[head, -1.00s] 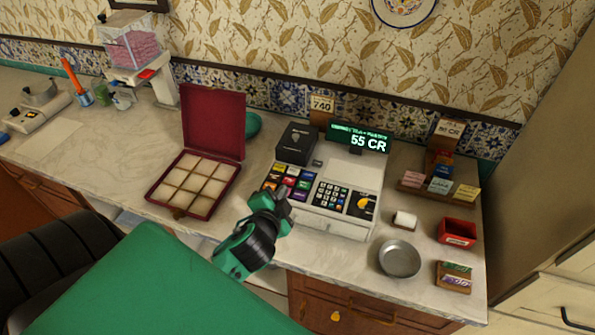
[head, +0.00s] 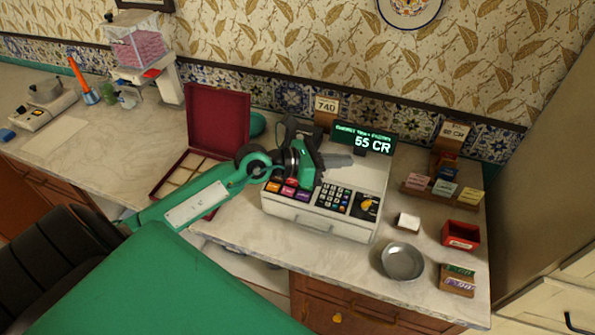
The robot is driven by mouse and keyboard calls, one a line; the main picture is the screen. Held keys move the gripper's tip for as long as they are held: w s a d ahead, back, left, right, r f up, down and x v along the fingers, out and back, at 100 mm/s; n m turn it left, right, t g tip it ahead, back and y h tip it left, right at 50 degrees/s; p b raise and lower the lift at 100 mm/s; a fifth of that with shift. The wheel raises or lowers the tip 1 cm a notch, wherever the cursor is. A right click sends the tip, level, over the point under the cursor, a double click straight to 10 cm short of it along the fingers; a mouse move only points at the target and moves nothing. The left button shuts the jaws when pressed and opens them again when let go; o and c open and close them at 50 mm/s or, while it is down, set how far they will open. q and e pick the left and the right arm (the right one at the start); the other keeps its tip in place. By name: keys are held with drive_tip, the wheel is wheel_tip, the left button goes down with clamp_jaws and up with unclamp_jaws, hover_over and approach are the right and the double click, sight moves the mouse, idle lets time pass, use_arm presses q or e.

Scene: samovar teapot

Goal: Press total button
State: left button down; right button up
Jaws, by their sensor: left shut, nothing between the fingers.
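The white cash register (head: 318,219) stands on the counter with its drawer closed. Its lit green display (head: 362,139) reads 55 CR. A large yellow-orange button (head: 369,205) sits at the right end of its keys; its label is too small to read, so I cannot confirm it is the total button. Number keys (head: 335,199) lie left of it, and coloured keys (head: 288,191) further left are partly hidden by my arm. My left gripper (head: 346,161) is shut and empty above the register's back part, pointing right, apart from the yellow-orange button. My right gripper is not in view.
An open red box (head: 217,119) stands left of the register, partly behind my arm. A metal bowl (head: 402,262), a small white block (head: 408,221) and a red tray (head: 460,235) are at the right.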

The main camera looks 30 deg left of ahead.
use_arm(q)
drive_tip(key=w+a+f+m+g+y, duration=0.1)
drive_tip(key=a+f+m+y, duration=0.1)
drive_tip(key=a+y, duration=0.2)
drive_tip(key=w+a+f+m+g+y, duration=0.1)
drive_tip(key=a+y, duration=0.4)
drive_tip(key=a, duration=0.6)
drive_tip(key=shift+w+f+m+g, duration=0.3)
drive_tip(key=shift+w+f+m, duration=0.15)
drive_tip(key=shift+w, duration=0.35)
drive_tip(key=shift+f, duration=0.1)
wheel_tip(320, 180, down, 8)
drive_tip(key=b, duration=0.3)
drive_tip(key=shift+d+b, duration=0.1)
drive_tip(key=shift+b, duration=0.25)
drive_tip(key=shift+f+b, duration=0.35)
drive_tip(key=shift+b, duration=0.05)
